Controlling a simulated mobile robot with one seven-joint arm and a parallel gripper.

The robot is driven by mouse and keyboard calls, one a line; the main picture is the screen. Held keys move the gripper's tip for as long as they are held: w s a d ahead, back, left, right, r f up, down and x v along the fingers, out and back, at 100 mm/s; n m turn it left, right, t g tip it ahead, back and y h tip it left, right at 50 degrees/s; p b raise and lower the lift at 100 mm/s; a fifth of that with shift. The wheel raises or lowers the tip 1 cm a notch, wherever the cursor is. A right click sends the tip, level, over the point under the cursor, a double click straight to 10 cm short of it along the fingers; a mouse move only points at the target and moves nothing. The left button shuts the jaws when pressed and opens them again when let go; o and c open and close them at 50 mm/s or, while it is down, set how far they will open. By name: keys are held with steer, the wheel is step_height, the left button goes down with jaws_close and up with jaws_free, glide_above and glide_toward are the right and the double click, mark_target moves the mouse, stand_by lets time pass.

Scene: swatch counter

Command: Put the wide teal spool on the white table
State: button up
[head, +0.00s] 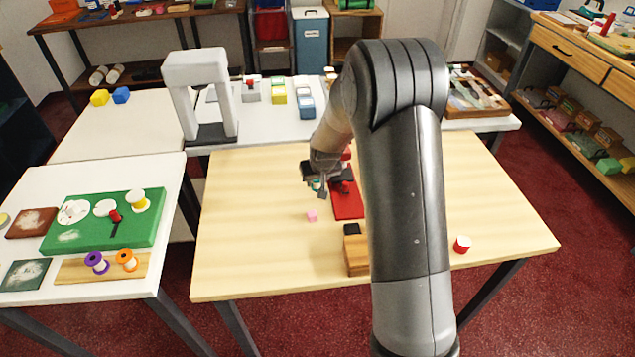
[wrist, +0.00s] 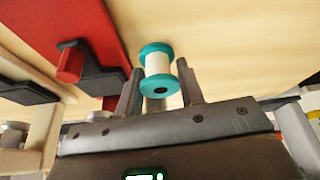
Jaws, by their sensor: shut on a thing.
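A spool with teal flanges and a whitish middle (wrist: 158,65) sits between my gripper's two fingers (wrist: 161,74) in the wrist view. My gripper is shut on it. In the head view my gripper (head: 317,180) is over the back middle of the pale wooden table, and only a bit of teal (head: 316,186) shows there. A white table (head: 168,190) stands at the left front, and another white-topped table (head: 268,125) stands behind the wooden one. I cannot tell how high the spool is above the wood.
A red mat (head: 347,205) with a red piece lies beside my gripper. A white arch (head: 196,85) stands behind.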

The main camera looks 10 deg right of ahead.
steer(key=shift+f, duration=0.65)
steer(key=shift+f, duration=0.1)
steer(key=o, duration=0.7)
steer(key=shift+o, duration=0.2)
